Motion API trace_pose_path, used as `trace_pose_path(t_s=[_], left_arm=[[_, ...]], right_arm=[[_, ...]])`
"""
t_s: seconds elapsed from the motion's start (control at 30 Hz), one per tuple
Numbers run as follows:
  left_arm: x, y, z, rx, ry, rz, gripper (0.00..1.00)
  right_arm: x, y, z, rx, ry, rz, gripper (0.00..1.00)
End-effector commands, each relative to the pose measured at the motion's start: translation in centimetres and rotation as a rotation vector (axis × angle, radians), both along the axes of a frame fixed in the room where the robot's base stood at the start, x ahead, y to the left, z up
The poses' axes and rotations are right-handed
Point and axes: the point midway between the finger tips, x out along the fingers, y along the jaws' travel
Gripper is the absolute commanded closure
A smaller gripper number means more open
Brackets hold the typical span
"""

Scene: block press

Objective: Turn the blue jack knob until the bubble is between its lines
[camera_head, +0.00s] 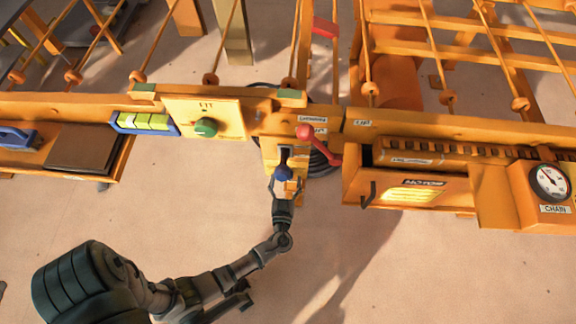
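The blue jack knob (283,173) sits on the orange post below the beam, near the middle of the view. My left gripper (285,183) reaches up to it from below, with its fingers spread on either side of the knob. A gap seems to show between fingers and knob; contact cannot be made out. The bubble level (146,122) is a yellow-green vial in a blue frame on the beam at the left. Its bubble is too small to place against the lines. My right gripper is not in view.
A green knob (206,127) sits on a cream panel right of the level. A red-balled lever (304,132) stands just above and right of the jack knob. The motor box (417,190) and chain gauge (550,182) are at the right.

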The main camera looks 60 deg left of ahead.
Motion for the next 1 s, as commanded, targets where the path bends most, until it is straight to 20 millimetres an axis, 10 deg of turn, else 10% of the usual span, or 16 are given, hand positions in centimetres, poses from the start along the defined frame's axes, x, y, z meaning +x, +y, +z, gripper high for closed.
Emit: trace_pose_path(t_s=[0.33, 0.6, 1.0], left_arm=[[0.34, 0.54, -0.02, -0.002, -0.001, 0.001, 0.22], [0.31, 0.45, 0.02, 0.0, 0.0, 0.001, 0.81], [0.26, 0.37, 0.05, 0.042, 0.048, 0.0, 0.81]], right_arm=[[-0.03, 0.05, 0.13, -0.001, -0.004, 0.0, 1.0], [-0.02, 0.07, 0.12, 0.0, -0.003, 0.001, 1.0], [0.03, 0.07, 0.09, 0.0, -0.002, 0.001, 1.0]])
